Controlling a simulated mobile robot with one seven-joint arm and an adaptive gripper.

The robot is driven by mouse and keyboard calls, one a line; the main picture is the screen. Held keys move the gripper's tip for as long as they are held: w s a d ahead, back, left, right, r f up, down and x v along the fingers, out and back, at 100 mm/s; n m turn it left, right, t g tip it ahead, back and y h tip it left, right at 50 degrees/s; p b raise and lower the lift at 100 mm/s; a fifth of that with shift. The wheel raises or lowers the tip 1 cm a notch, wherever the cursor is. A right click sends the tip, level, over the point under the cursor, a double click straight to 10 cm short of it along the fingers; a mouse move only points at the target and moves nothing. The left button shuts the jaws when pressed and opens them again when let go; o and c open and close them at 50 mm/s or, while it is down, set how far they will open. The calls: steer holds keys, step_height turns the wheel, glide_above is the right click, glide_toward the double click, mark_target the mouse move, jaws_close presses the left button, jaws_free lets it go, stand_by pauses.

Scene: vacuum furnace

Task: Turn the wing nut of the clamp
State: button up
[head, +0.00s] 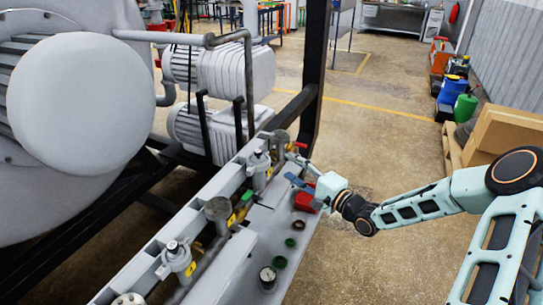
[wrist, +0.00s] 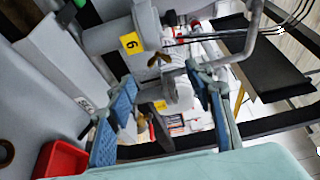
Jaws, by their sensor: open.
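The wing nut (wrist: 158,59), a small brass-brown two-winged piece, shows in the wrist view beside a grey fitting with a yellow "6" tag (wrist: 131,43). The clamp body around it is hard to tell from the grey pipework. My gripper (wrist: 161,77) is open, with a blue-padded finger on either side of the wing nut in the picture. Whether the wing nut lies between the fingers or beyond their tips cannot be told. In the head view my gripper (head: 298,172) is at the far end of the grey bench; the wing nut is too small to make out there.
Valves and a gauge (head: 268,278) line the bench. A black upright post (head: 314,80) rises behind.

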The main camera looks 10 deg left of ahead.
mark_target(274, 161)
steer(key=x, duration=0.8)
steer(key=shift+w+a+p, duration=0.25)
steer(key=shift+a+p, duration=0.05)
steer(key=shift+p, duration=0.05)
steer(key=c, duration=1.2)
steer(key=shift+f, duration=0.15)
